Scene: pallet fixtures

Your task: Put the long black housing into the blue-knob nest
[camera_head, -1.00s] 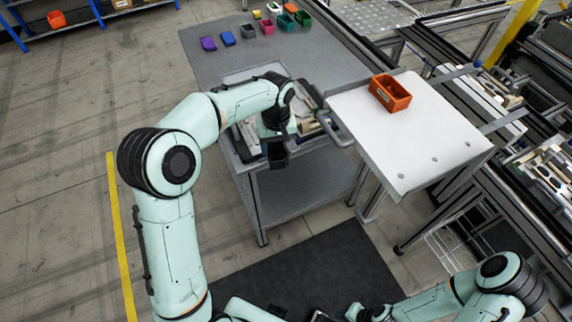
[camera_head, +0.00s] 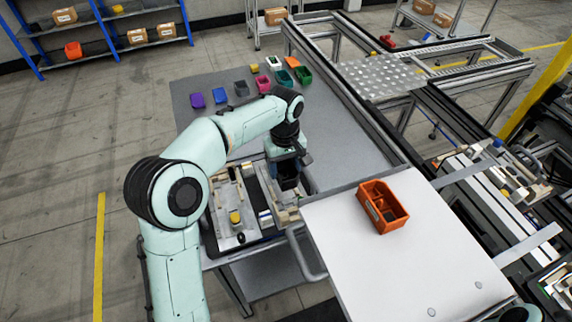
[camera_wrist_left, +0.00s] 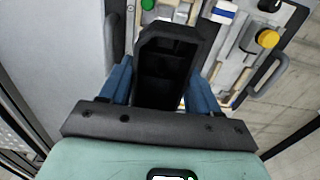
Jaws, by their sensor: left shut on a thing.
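My left gripper (camera_head: 289,168) is over the grey cart beside the white table. In the left wrist view, its blue fingers (camera_wrist_left: 160,90) are shut on the long black housing (camera_wrist_left: 165,58), a hollow black part. The housing is held above the pallet fixtures, and its lower end hides part of them. The fixture pallet (camera_head: 222,232) lies under and left of the gripper. A yellow knob (camera_head: 235,217) stands on it and also shows in the left wrist view (camera_wrist_left: 267,38). A blue-and-white piece (camera_wrist_left: 222,12) and a green piece (camera_wrist_left: 148,4) show there too.
Several small coloured bins, including a purple one (camera_head: 197,100), line the back of the grey tabletop (camera_head: 340,150). A cart handle (camera_head: 303,255) sticks out near the white table.

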